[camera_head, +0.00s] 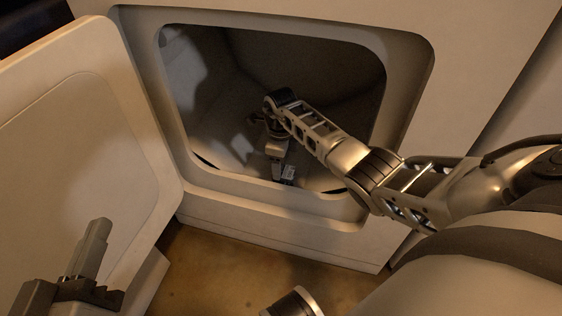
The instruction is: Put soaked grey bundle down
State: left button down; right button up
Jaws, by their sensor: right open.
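My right arm reaches from the right through a rounded square opening (420,75) into a dark compartment. My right gripper (284,176) points down inside it, low near the compartment's front lower edge. It is open, and I see nothing between its fingers. My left gripper (88,262) is at the lower left, in front of the open door, partly cut off by the frame's edge. Its jaw state is unclear. I cannot make out a grey bundle anywhere. The dark interior and my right arm hide part of the compartment.
A pale door (60,120) stands open on the left of the opening. Brown floor (215,270) shows below, in front of the cabinet.

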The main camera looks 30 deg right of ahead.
notch_tip(320, 180, up, 3)
jog(key=shift+d+f+p, duration=0.1)
jog(key=shift+p, duration=0.4)
pick_arm(q)
jog(key=f+p, duration=0.1)
jog(key=f+g+y+p, duration=0.1)
jog(key=s+a+f+p, duration=0.1)
jog(key=shift+m+g+y, duration=0.3)
jog(key=shift+g+y, duration=0.1)
pick_arm(e)
notch_tip(320, 180, up, 8)
